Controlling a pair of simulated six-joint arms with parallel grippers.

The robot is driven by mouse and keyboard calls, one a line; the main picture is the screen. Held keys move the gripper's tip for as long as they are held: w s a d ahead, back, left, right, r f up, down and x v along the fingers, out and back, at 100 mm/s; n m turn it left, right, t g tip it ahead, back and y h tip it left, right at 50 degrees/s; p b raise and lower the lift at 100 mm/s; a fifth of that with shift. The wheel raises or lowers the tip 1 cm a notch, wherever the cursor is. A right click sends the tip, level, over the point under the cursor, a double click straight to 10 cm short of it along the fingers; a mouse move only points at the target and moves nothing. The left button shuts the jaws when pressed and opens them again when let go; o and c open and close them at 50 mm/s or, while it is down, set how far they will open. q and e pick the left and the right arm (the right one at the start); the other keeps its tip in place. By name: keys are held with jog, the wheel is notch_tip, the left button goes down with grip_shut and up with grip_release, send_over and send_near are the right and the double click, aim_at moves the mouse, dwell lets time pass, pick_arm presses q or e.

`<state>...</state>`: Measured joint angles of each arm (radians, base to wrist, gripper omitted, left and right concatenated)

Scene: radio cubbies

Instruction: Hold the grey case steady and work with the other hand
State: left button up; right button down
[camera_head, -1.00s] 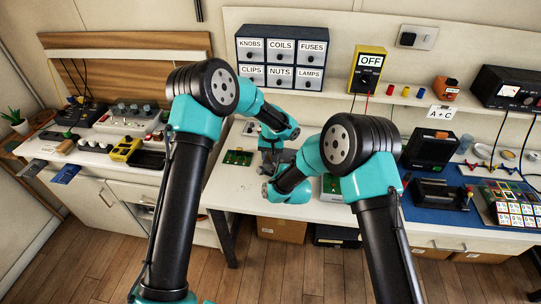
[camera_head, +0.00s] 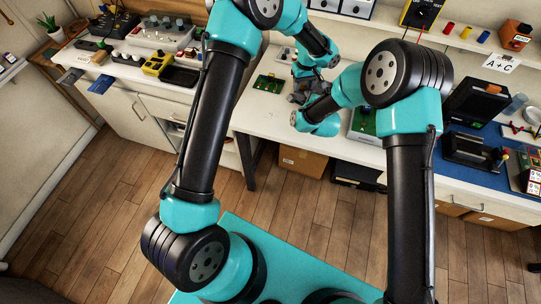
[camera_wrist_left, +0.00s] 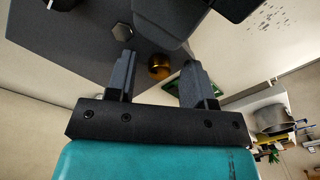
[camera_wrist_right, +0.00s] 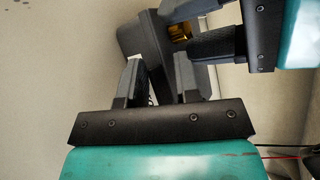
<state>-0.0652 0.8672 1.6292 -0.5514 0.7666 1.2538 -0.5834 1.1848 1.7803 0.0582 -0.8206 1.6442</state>
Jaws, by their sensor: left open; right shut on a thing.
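The grey case (camera_head: 296,98) is small and partly hidden between my two grippers over the white bench in the head view. In the left wrist view its dark grey face (camera_wrist_left: 70,50) fills the upper left, with a grey hexagonal piece (camera_wrist_left: 122,31) on it. A brass round part (camera_wrist_left: 159,72) shows between the fingertips of my left gripper (camera_wrist_left: 157,62), which is open; I cannot tell whether they touch it. My right gripper (camera_wrist_right: 160,68) is shut on the grey case (camera_wrist_right: 140,38). The brass part (camera_wrist_right: 180,32) also shows there, beside the left gripper's fingers.
A green circuit board (camera_head: 270,83) lies on the bench left of the grippers, another (camera_head: 364,121) to the right. A black box (camera_head: 475,103) and a black holder (camera_head: 470,151) stand on the right. Bare white bench (camera_head: 262,116) lies in front of the left board.

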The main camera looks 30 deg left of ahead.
pick_arm(q)
jog(key=n, duration=0.3)
notch_tip(320, 180, up, 12)
jog(key=s+a+f+h, duration=0.1)
jog(key=s+f, duration=0.3)
jog(key=s, duration=0.1)
jog(key=s+a+f+t+h, duration=0.1)
jog(key=s+a+f, duration=0.1)
jog(key=s+f, duration=0.2)
jog(key=s+a+f+h, duration=0.1)
jog(key=s+f, duration=0.3)
jog(key=s, duration=0.4)
jog(key=shift+a+h, duration=0.25)
jog(key=shift+h, duration=0.25)
jog(key=s+f, duration=0.1)
jog(key=s, duration=0.1)
jog(key=s+f+m, duration=0.1)
jog(key=s+f, duration=0.1)
jog(key=s+f+m+t, duration=0.1)
jog(key=s, duration=0.1)
jog(key=shift+s+d+f, duration=0.15)
jog(key=shift+s+d, duration=0.1)
jog(key=shift+d, duration=0.15)
jog(key=s+d+f+m, duration=0.4)
jog(key=s+f+m, duration=0.1)
jog(key=m, duration=0.3)
jog(key=shift+d+f, duration=0.3)
jog(key=shift+f, duration=0.15)
